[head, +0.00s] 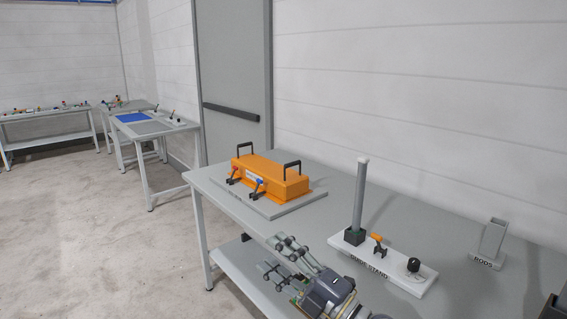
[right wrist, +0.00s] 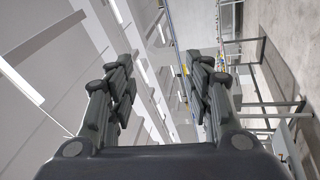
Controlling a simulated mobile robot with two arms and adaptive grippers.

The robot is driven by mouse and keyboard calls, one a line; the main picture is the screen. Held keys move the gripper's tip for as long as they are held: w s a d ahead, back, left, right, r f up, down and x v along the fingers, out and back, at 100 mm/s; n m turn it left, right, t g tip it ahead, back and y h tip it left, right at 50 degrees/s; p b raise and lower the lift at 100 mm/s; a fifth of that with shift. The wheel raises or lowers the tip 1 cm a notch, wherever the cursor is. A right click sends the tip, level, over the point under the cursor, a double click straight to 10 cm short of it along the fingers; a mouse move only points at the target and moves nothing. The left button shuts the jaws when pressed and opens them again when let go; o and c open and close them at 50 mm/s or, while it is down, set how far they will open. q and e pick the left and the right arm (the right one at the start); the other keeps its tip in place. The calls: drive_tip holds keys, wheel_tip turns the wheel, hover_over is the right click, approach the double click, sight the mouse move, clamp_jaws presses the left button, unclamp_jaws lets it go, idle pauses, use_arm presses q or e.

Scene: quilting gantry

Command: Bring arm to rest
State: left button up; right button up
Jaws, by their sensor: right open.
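My right gripper (head: 277,256) is in the lower middle of the head view, in front of the near edge of the grey table (head: 335,200). Its fingers are apart with nothing between them. The right wrist view also shows the open, empty right gripper (right wrist: 163,75), with the walls, floor and table legs far beyond it. My left gripper is not in view.
On the table are an orange case (head: 272,178) with two black handles on a grey board, a white stand (head: 400,274) with an upright grey post (head: 360,195), and a grey rod holder (head: 492,240). Other tables (head: 160,130) stand far left. Open floor (head: 100,240) lies left.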

drive_tip(key=s+d+f+m+t+h, duration=0.1)
drive_tip(key=s+d+f+m+h, duration=0.2)
drive_tip(key=d+f+m+h, duration=0.6)
drive_tip(key=s+d+f+m+h, duration=0.3)
drive_tip(key=d+f+m+h, duration=0.45)
drive_tip(key=m, duration=0.35)
drive_tip(key=s+d+f+m+g, duration=0.25)
drive_tip(key=s+f+g, duration=0.4)
drive_tip(key=s, duration=0.65)
drive_tip(key=s+d+f+m+g, duration=0.25)
drive_tip(key=s+f+g, duration=0.4)
drive_tip(key=s, duration=0.75)
wheel_tip(320, 180, down, 26)
drive_tip(key=t, duration=0.1)
drive_tip(key=s+d+f+n+g, duration=0.1)
drive_tip(key=s+d+f, duration=0.2)
drive_tip(key=s+f, duration=1.4)
drive_tip(key=shift+s+f, duration=0.2)
drive_tip(key=shift+s, duration=0.4)
